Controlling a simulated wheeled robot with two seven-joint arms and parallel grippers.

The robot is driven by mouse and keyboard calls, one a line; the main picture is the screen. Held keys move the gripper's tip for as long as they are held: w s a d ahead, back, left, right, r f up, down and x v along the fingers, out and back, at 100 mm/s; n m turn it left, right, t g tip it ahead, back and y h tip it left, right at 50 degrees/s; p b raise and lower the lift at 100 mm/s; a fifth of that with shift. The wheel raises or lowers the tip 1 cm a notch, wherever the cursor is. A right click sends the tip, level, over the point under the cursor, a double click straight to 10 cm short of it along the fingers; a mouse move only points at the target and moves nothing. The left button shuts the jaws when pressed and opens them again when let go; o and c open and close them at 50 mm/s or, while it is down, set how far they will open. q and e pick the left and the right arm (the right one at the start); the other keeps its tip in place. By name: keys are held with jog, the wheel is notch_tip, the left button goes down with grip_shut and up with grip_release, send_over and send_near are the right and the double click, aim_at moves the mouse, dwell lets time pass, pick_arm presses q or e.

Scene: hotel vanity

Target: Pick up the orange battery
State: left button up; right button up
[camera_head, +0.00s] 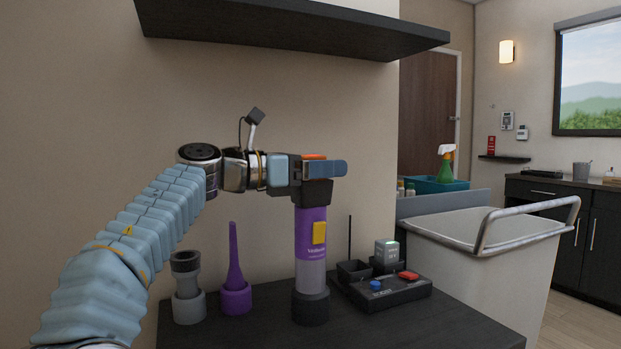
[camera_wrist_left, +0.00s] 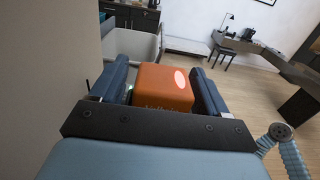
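The orange battery (camera_wrist_left: 163,88) fills the middle of the left wrist view, between the two fingers of my left gripper (camera_wrist_left: 165,85). A narrow gap seems to show beside it, so the fingers look open around it. In the head view only a thin orange strip of the battery (camera_head: 314,157) shows above the gripper's blue finger (camera_head: 325,169). It sits at the black top of an upright purple and grey handheld device (camera_head: 311,232) on the dark counter. My left gripper (camera_head: 335,169) is level at that top. My right gripper is not in view.
On the dark counter (camera_head: 430,325) stand a grey holder (camera_head: 188,300), a purple nozzle (camera_head: 235,262) and a black dock (camera_head: 390,290) with blue and red buttons. A dark shelf (camera_head: 290,28) hangs above my arm. A white cart (camera_head: 490,240) stands to the right.

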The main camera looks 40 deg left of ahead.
pick_arm(q)
jog(key=c, duration=1.1)
jog(key=shift+r, duration=0.1)
jog(key=shift+c, duration=0.2)
